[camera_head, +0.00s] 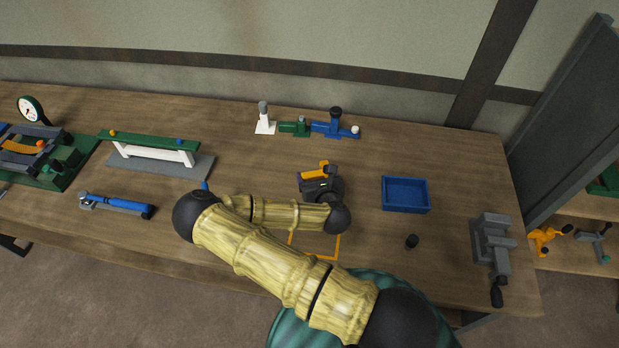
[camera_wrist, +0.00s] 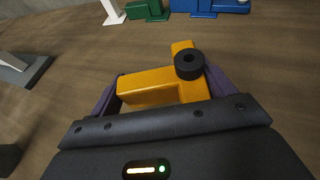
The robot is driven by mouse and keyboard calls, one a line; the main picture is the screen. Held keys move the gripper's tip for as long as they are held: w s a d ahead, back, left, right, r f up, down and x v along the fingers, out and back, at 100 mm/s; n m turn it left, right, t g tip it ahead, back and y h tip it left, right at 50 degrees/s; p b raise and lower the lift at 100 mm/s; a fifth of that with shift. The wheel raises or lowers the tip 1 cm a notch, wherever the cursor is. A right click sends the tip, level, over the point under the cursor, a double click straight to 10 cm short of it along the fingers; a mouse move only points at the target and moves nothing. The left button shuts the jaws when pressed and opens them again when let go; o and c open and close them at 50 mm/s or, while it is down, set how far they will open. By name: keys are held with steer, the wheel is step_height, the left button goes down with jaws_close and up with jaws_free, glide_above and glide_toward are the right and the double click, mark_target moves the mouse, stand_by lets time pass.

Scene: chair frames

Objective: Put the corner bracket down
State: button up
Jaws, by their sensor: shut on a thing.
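The corner bracket (camera_head: 314,173) is orange and L-shaped. In the wrist view the bracket (camera_wrist: 150,87) lies between the two purple fingers, with a black ring-shaped knob on its far arm. My gripper (camera_head: 319,180) is shut on it over the middle of the table; the gripper (camera_wrist: 163,92) also shows in the wrist view. I cannot tell whether the bracket touches the table. An orange square outline (camera_head: 337,247) is on the table nearer the front edge, partly hidden by my arm.
A blue tray (camera_head: 406,209) stands to the right, with a small black knob (camera_head: 411,241) and a grey vise (camera_head: 492,245) beyond. White, green and blue clamps (camera_head: 295,128) stand at the back. A blue-handled tool (camera_head: 122,204) and a green-topped rack (camera_head: 150,142) are left. Bare wood surrounds the gripper.

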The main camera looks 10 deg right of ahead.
steer(key=shift+s, duration=0.15)
steer(key=shift+a, duration=0.1)
steer(key=shift+w+a+f+m+h+b, duration=0.15)
steer(key=shift+w+f+m+h+b, duration=0.2)
steer(key=shift+w+b, duration=0.35)
steer(key=shift+w+a+f+m+h+b, duration=0.15)
steer(key=shift+w+m+h+b, duration=0.25)
steer(key=shift+b, duration=0.25)
steer(key=shift+w+a+f+m+h+b, duration=0.15)
steer(key=shift+w+m+h+b, duration=0.1)
steer(key=shift+h+b, duration=0.3)
steer(key=shift+w+r+m+h+b, duration=0.1)
steer(key=shift+w+m+h+b, duration=0.25)
steer(key=shift+b, duration=0.25)
steer(key=shift+w+d+r+m+g+h+b, duration=0.1)
steer(key=shift+w+r+m+g+h+b, duration=0.15)
steer(key=shift+m+h+b, duration=0.3)
steer(key=shift+w+r+m+g+h+b, duration=0.1)
steer(key=shift+r+m+g+h+b, duration=0.05)
steer(key=shift+r+m+h+b, duration=0.35)
step_height(320, 180, up, 6)
steer(key=s+m+g+h+b, duration=0.1)
steer(key=m+g+h+b, duration=0.2)
steer(key=m+h+b, duration=0.1)
steer(key=shift+s+d+r, duration=0.2)
steer(key=shift+s+d, duration=0.1)
steer(key=shift+d, duration=0.1)
